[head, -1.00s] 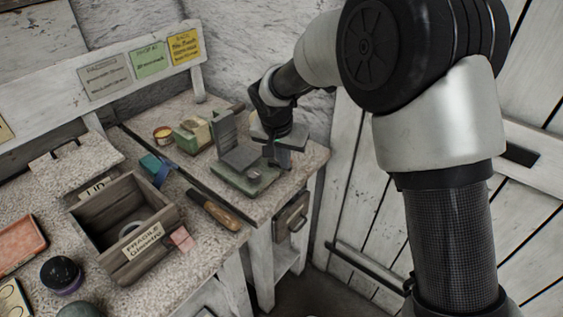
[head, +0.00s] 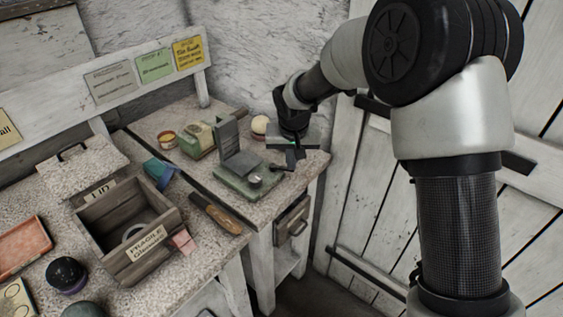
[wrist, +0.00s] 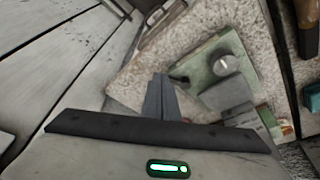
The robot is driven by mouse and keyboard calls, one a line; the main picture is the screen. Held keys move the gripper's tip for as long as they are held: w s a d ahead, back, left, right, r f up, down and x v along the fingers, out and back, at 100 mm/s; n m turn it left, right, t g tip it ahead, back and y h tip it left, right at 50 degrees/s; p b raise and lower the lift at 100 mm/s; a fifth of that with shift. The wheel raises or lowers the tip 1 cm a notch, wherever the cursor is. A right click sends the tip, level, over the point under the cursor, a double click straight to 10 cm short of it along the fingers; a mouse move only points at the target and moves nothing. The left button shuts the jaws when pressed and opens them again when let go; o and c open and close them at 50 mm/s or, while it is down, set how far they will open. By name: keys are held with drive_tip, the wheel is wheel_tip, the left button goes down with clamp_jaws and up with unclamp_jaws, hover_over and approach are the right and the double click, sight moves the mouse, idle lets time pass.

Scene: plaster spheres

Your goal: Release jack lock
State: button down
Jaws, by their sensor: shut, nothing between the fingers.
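The jack is a device with a green base (head: 243,188), a grey upright plate (head: 228,139) and a round grey knob (head: 255,181) at its right front. It stands on the right-hand bench. In the wrist view the green base (wrist: 238,47) and round knob (wrist: 225,65) lie right of my fingers. A small dark lever-like piece (wrist: 179,79) shows by the base's edge, close to the fingertips. I cannot tell whether they touch, or which part is the lock. My gripper (head: 291,160) is shut and empty, at the jack's right side; its closed fingers also show in the wrist view (wrist: 161,88).
A cream ball (head: 260,124), a green-and-cream block (head: 197,140) and a small round tin (head: 167,138) stand behind the jack. A wooden-handled tool (head: 216,213) lies at the bench's front edge. An open wooden box (head: 128,228) stands left. A plank door (head: 365,215) is at right.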

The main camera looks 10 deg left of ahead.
drive_tip(key=w+n+p, duration=0.1)
drive_tip(key=n, duration=0.1)
drive_tip(key=w+n+y+p, duration=0.1)
drive_tip(key=shift+w+d+r+n+g, duration=0.15)
drive_tip(key=shift+d+n+g, duration=0.15)
drive_tip(key=shift+d+n, duration=0.1)
drive_tip(key=w+n+p, duration=0.1)
drive_tip(key=n, duration=0.1)
drive_tip(key=shift+w+n+y+p, duration=0.3)
drive_tip(key=shift+w+y+p, duration=0.05)
drive_tip(key=shift+y+p, duration=0.05)
drive_tip(key=w+n, duration=0.1)
drive_tip(key=n, duration=0.1)
drive_tip(key=w+a+n+g+p, duration=0.1)
drive_tip(key=n, duration=0.1)
drive_tip(key=shift+w+n+g+y, duration=0.3)
drive_tip(key=shift+n+y, duration=0.1)
drive_tip(key=shift+w+a, duration=0.3)
